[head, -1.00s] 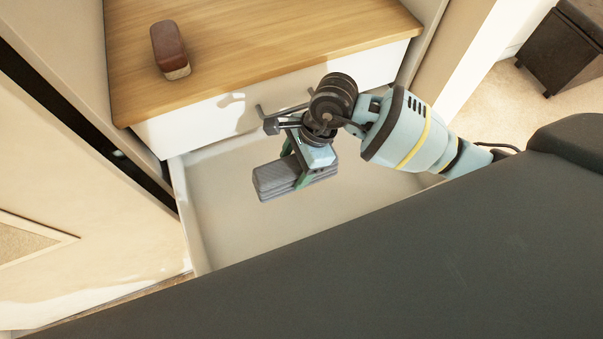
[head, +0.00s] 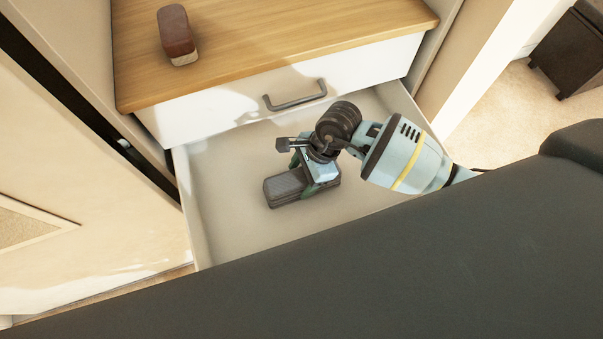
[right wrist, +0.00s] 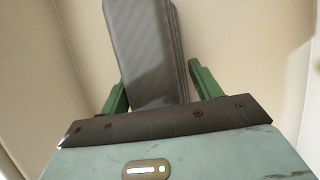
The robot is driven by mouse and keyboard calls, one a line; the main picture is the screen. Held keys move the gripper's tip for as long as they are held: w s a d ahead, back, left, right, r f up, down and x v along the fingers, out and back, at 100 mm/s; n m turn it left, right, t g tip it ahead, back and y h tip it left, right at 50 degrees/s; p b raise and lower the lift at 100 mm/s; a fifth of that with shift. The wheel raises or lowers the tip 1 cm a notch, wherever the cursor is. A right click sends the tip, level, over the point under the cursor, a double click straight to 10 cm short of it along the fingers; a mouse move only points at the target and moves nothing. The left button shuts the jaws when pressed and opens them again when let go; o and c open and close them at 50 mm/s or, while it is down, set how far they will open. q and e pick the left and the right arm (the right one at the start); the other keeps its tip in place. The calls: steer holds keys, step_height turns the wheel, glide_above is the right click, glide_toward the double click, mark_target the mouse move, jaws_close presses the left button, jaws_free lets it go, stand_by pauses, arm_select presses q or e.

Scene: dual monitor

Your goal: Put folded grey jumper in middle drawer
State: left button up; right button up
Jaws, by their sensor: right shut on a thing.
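The folded grey jumper (head: 285,188) is a small ribbed block in the head view, inside the open drawer (head: 225,222). My right gripper (head: 308,185) is shut on it, with a finger on each side. In the right wrist view the jumper (right wrist: 147,50) lies between the green fingers (right wrist: 160,88), with pale drawer surfaces around it. The jumper is low in the drawer; I cannot tell whether it touches the bottom. My left gripper is not in view.
A closed white drawer front with a dark handle (head: 295,96) is just above the open drawer. A cabinet side panel (head: 75,75) is at the left. The drawer's left part is clear.

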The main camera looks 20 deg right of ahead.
steer(key=shift+f, duration=0.1)
steer(key=o, duration=1.2)
steer(key=shift+r, duration=0.35)
steer(key=p+v, duration=0.1)
steer(key=v, duration=1)
steer(key=shift+d+r+p, duration=0.25)
steer(key=shift+r+p, duration=0.05)
steer(key=shift+p, duration=0.1)
